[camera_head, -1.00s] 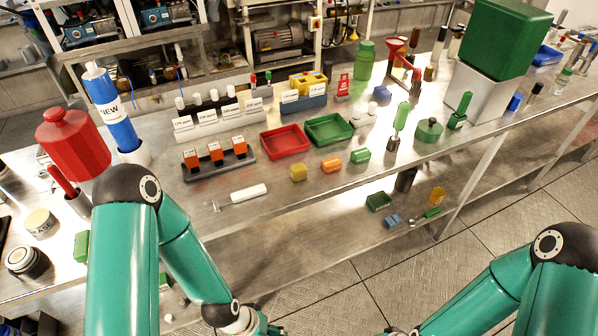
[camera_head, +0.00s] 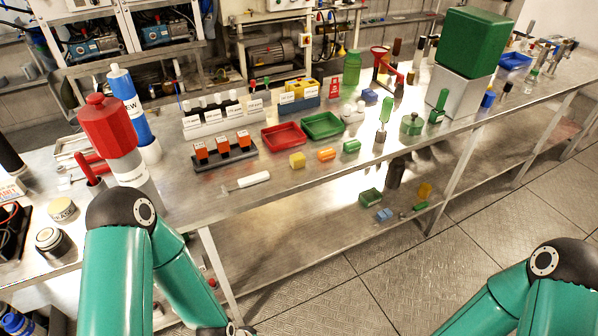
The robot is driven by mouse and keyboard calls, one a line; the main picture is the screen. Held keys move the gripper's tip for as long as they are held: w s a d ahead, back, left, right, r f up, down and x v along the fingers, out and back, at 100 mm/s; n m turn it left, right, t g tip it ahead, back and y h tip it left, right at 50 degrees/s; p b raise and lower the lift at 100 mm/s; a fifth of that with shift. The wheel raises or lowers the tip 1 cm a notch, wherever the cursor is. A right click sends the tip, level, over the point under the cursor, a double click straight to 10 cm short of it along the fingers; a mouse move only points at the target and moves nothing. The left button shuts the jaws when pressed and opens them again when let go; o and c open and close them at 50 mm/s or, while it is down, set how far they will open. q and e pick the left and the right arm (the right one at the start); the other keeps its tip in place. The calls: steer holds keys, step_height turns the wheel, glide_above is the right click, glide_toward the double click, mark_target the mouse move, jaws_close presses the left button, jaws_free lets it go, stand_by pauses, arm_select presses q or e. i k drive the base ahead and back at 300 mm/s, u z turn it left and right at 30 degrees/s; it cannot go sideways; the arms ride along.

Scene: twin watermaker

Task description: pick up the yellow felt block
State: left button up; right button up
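The yellow felt block (camera_head: 297,160) is a small yellow block near the front edge of the steel bench. It stands left of an orange block (camera_head: 327,154) and a green block (camera_head: 351,146), apart from both. Nothing touches or covers it. My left arm reaches down along the left side of the view, and its gripper is cut off by the bottom edge. My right arm is at the lower right, and its gripper is outside the picture. Both arms are well short of the block.
A white-handled tool (camera_head: 246,182) lies left of the block. A red tray (camera_head: 284,136) and a green tray (camera_head: 323,126) are behind it. Orange-topped units stand in a dark rack (camera_head: 224,158). A lower shelf (camera_head: 290,232) runs beneath; open floor lies in front.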

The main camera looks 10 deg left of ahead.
mark_target(297, 161)
steer(key=z, duration=1.2)
steer(key=i, duration=1.7)
steer(key=z, duration=1.15)
steer(key=i, duration=0.1)
steer(key=u, duration=2.95)
steer(key=k, duration=0.35)
steer(key=u, duration=0.2)
